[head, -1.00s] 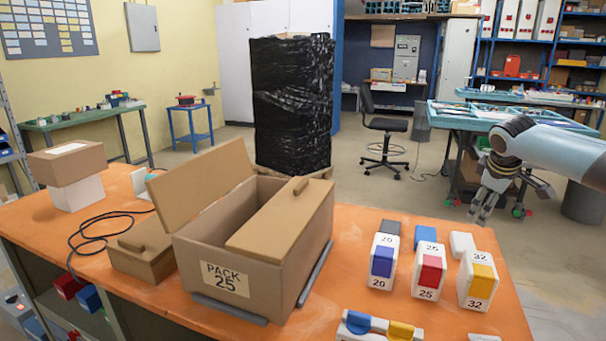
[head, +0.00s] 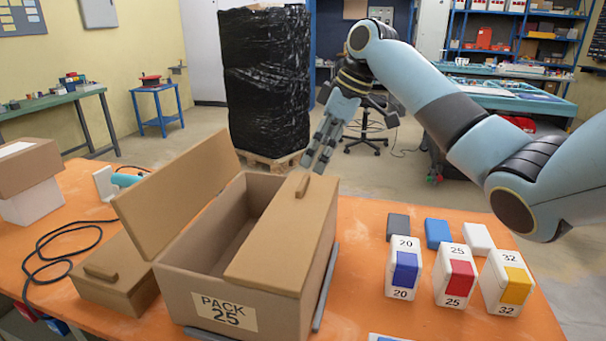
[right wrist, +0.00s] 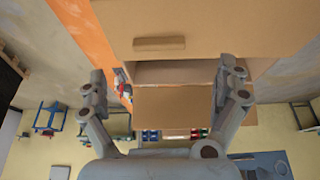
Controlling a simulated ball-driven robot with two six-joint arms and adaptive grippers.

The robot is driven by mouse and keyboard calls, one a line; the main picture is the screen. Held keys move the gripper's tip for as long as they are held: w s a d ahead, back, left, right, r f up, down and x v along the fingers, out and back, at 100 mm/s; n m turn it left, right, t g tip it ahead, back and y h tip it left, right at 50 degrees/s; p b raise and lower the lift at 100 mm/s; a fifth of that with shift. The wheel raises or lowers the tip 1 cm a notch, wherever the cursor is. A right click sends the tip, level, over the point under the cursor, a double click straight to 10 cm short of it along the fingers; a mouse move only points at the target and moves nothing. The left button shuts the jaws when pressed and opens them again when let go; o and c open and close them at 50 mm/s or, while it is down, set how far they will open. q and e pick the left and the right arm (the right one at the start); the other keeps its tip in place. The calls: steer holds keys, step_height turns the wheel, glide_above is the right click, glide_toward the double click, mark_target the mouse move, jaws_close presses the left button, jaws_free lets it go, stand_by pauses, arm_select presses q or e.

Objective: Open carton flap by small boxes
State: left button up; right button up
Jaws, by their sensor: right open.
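The brown carton marked PACK 25 (head: 180,292) stands on the orange bench. Its left flap (head: 178,197) is raised and leans outward. Its right flap (head: 284,235), on the side of the small boxes, lies flat over that half. A small handle (head: 303,187) sits near this flap's far edge, and also shows in the right wrist view (right wrist: 160,44). My right gripper (head: 320,160) is open and empty, just beyond and above the handle, fingers pointing down. In the right wrist view its fingers (right wrist: 163,85) are spread wide. My left gripper is out of view.
Small white boxes with blue (head: 404,268), red (head: 460,274) and yellow (head: 516,285) fronts stand right of the carton, with loose blocks behind them. A low brown box (head: 115,274) and a black cable (head: 45,245) lie left of the carton.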

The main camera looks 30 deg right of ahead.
mark_target(305, 182)
steer(key=x, duration=0.3)
steer(key=shift+w+a+f, duration=0.15)
steer(key=shift+f, duration=0.15)
steer(key=shift+x, duration=0.85)
steer(key=shift+p+x, duration=0.3)
steer(key=shift+x, duration=0.8)
steer(key=shift+w, duration=0.1)
steer(key=c, duration=1.8)
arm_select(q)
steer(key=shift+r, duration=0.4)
arm_select(e)
steer(key=shift+o, duration=0.2)
